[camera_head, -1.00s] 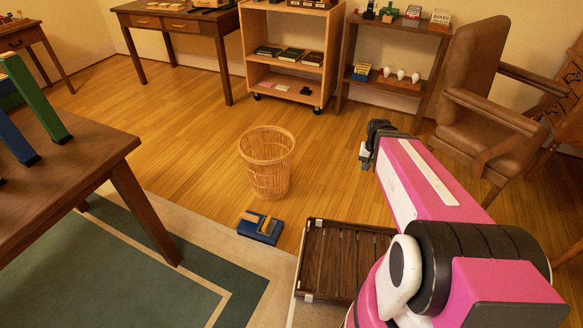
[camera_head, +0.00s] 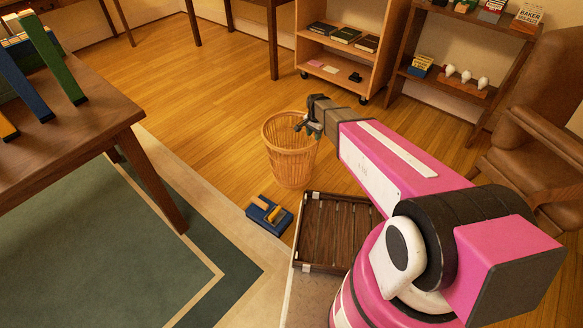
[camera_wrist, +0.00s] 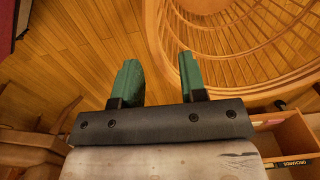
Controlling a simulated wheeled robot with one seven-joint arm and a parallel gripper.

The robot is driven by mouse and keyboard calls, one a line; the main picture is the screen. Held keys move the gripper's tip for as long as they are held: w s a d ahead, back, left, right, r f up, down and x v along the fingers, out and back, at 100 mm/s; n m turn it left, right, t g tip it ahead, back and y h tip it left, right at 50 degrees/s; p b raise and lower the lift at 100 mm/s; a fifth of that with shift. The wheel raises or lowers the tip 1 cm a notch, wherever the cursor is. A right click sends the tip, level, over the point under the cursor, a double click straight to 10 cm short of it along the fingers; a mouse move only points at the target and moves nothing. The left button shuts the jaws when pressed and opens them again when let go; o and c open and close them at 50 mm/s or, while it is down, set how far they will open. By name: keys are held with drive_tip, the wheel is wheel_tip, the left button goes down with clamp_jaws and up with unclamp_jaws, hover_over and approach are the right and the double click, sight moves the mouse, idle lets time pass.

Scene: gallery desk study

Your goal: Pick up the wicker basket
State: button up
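The wicker basket (camera_head: 288,158) stands upright on the wooden floor in the head view, round, open at the top and made of tan slats. In the wrist view the basket (camera_wrist: 262,40) fills the upper right, with its rim and inside showing. My gripper (camera_head: 304,127) is at the basket's upper right rim in the head view. In the wrist view my gripper's two green fingers (camera_wrist: 158,78) are apart with nothing between them but floor and the basket's left edge behind. I cannot tell whether a finger touches the rim.
A blue box with a brush-like thing (camera_head: 269,214) lies on the floor in front of the basket. A dark slatted crate (camera_head: 333,232) stands right of it. A wooden table (camera_head: 85,125) is at left, and a low bookshelf (camera_head: 349,68) stands behind. Floor left of the basket is clear.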

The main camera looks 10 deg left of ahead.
sight(314, 143)
drive_tip(key=shift+w+d+f, duration=0.1)
drive_tip(key=shift+f, duration=2.95)
drive_tip(key=shift+f, duration=0.25)
clamp_jaws()
